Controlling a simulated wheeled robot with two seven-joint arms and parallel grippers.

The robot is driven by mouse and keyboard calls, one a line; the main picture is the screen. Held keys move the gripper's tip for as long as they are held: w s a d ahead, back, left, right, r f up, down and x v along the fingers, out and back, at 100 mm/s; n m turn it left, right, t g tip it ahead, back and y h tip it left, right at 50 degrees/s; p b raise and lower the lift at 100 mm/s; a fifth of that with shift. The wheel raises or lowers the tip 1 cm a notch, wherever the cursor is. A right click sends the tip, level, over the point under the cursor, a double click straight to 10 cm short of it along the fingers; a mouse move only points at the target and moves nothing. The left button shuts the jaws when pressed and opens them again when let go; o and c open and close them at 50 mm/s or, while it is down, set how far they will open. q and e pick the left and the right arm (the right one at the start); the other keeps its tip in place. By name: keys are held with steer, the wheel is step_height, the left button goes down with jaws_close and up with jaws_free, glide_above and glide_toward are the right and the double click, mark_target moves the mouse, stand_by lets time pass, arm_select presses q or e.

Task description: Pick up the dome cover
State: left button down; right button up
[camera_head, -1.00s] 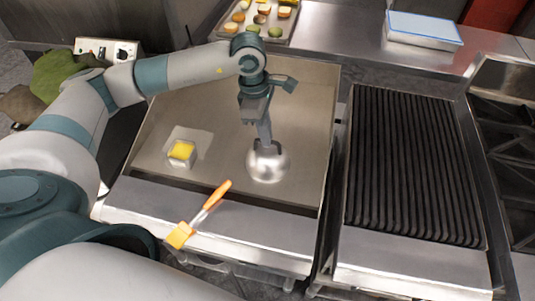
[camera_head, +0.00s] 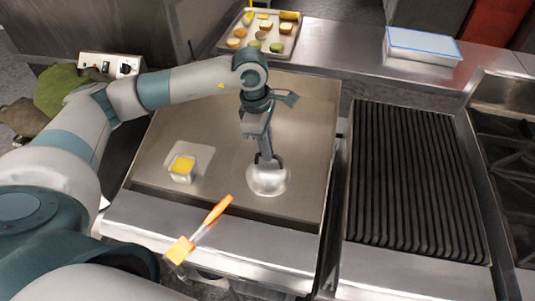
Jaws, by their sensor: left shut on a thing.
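The dome cover (camera_head: 268,181) is a shiny silver dome on the flat griddle plate (camera_head: 303,130), right of its middle and near the front. My left gripper (camera_head: 266,160) comes down from above and is shut on the top of the dome cover. The fingertips hide the part they hold. I cannot tell whether the dome's rim touches the plate. My right gripper is not in the picture.
A small container with yellow contents (camera_head: 182,168) sits left on the griddle. A brush with an orange handle (camera_head: 218,210) lies across the front ledge. A ribbed grill (camera_head: 410,175) stands right. A food tray (camera_head: 262,32) and a blue-edged box (camera_head: 423,46) are behind.

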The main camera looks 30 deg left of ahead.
arm_select(q)
steer(key=shift+r+b, duration=0.45)
steer(key=shift+r, duration=0.2)
step_height(320, 180, up, 2)
steer(key=shift+r+b, duration=0.2)
steer(key=shift+b, duration=0.55)
steer(key=s+d+r+b, duration=0.3)
steer(key=s+d+r, duration=0.4)
steer(key=s+d, duration=0.1)
steer(key=shift+d+b, duration=0.2)
steer(key=shift+b, duration=0.15)
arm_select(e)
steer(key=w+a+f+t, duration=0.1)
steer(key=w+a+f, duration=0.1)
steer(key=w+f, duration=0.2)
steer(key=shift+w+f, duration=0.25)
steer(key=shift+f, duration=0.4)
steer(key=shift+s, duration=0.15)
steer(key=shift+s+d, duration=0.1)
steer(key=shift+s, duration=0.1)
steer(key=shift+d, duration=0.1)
